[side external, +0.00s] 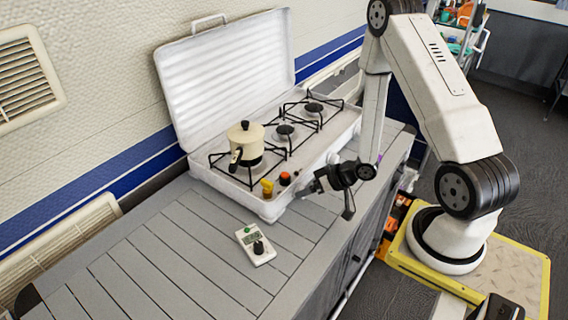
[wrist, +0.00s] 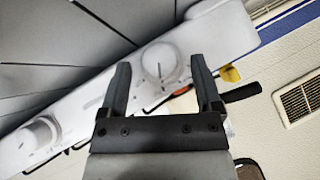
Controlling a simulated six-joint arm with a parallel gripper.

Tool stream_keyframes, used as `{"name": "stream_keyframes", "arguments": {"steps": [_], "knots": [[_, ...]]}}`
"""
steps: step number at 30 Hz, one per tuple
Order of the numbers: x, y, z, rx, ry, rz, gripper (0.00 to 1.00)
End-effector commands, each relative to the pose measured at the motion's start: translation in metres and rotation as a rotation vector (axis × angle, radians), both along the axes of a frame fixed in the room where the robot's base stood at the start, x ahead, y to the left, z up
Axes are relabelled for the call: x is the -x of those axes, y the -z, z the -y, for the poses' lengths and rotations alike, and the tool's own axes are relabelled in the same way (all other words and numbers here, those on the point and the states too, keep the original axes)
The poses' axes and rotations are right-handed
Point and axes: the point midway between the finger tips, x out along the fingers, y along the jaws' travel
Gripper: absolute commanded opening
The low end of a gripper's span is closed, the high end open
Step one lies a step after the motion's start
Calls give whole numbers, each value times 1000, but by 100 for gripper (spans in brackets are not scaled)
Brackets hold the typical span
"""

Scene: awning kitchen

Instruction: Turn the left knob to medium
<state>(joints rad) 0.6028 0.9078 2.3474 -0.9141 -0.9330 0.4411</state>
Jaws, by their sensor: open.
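The white camping stove (side external: 268,208) stands on the counter with its lid open. In the wrist view a round white knob (wrist: 160,63) with a dark pointer line is on its front panel, near the panel's end beside the yellow item. A second white knob (wrist: 38,135) is further along to the lower left. My gripper (side external: 318,186) is at the stove's front in the side view. In the wrist view my gripper (wrist: 160,66) is open, its fingers on either side of the first knob; contact cannot be told. The knobs are hard to make out in the side view.
A cream pot (side external: 245,140) sits on the left burner. Small yellow (side external: 267,187) and orange-red (side external: 285,178) items stand on the stove's near corner. A white device with a black dial (side external: 256,243) lies on the counter (side external: 150,270), whose left part is clear.

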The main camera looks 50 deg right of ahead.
Motion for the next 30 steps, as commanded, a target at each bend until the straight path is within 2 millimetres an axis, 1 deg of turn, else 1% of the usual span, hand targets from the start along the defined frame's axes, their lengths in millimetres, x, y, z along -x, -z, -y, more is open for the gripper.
{"name": "stream_keyframes", "arguments": {"steps": [12, 16, 22, 30], "knots": [[33, -31, 14, 1, 4, 3, 82], [41, -38, 17, 1, 3, 2, 82], [47, -44, 19, 1, 1, 2, 82], [48, -44, 19, 1, 1, 1, 82]]}}
